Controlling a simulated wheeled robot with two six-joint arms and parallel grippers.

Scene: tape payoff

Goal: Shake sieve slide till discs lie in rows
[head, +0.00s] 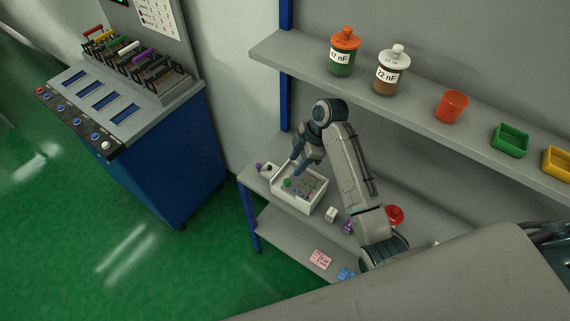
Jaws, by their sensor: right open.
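A white tray (298,206) stands on the lower bench, with a grey plate (312,185) inside it. Small dark marks show on the plate, but they are too small to tell whether they are discs or holes. A green round piece (287,183), perhaps a knob, shows at the tray's left side. My right gripper (296,164) is open, just above the tray's back left part, pointing down. I cannot tell whether it touches anything. My left gripper is not in view.
Labelled jars with an orange lid (343,52) and a white lid (391,72), a red cup (451,106), a green bin (510,140) and a yellow bin (558,161) stand on the upper shelf (420,105). A blue machine (165,140) stands left; a red item (395,214) lies right.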

